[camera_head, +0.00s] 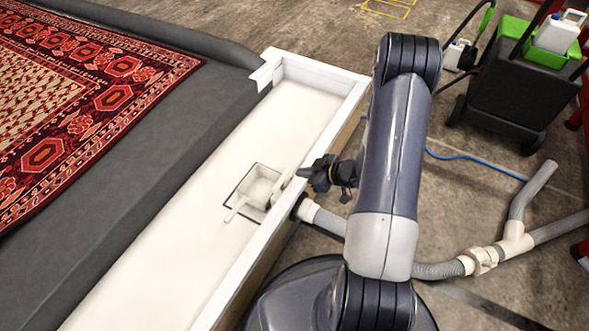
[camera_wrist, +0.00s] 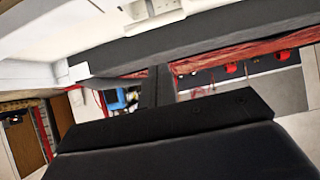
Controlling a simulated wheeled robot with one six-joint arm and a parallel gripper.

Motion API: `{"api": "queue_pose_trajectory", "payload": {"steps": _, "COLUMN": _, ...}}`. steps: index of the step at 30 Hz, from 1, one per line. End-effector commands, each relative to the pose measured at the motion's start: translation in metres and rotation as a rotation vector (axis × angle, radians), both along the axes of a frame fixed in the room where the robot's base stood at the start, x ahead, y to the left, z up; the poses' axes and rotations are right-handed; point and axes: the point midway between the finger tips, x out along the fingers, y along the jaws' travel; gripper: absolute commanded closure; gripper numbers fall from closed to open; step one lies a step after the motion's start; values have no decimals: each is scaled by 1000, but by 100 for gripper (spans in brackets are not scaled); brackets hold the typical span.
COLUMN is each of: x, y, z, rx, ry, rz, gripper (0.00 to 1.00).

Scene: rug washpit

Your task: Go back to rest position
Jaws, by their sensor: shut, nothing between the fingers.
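My gripper (camera_head: 302,173) is at the right rim of the white trough (camera_head: 290,100), beside the square recess in its floor. Its dark fingers look closed together and hold nothing. In the wrist view the fingers (camera_wrist: 157,86) stick up close together from the dark gripper body, which fills the lower middle. My arm reaches down in front of the trough's right side and hides part of the floor behind it.
A pale box-like piece with a handle (camera_head: 258,192) sits at the recess. A red patterned rug (camera_head: 60,90) lies on the dark surface at left. Grey pipes (camera_head: 440,270), a blue hose (camera_head: 470,157) and a black cart (camera_head: 510,90) stand right of my arm. Open floor (camera_head: 300,35) lies behind.

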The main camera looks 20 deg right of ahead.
Motion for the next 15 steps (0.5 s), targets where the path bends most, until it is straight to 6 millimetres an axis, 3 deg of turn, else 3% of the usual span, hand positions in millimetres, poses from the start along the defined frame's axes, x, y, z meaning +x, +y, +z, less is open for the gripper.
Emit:
{"api": "queue_pose_trajectory", "payload": {"steps": 6, "x": -18, "y": -19, "z": 19, "rx": 1, "ry": -1, "rz": -2, "gripper": 100}}
{"api": "queue_pose_trajectory", "payload": {"steps": 15, "x": -24, "y": -24, "z": 22, "rx": 0, "ry": -1, "rz": 1, "gripper": 100}}
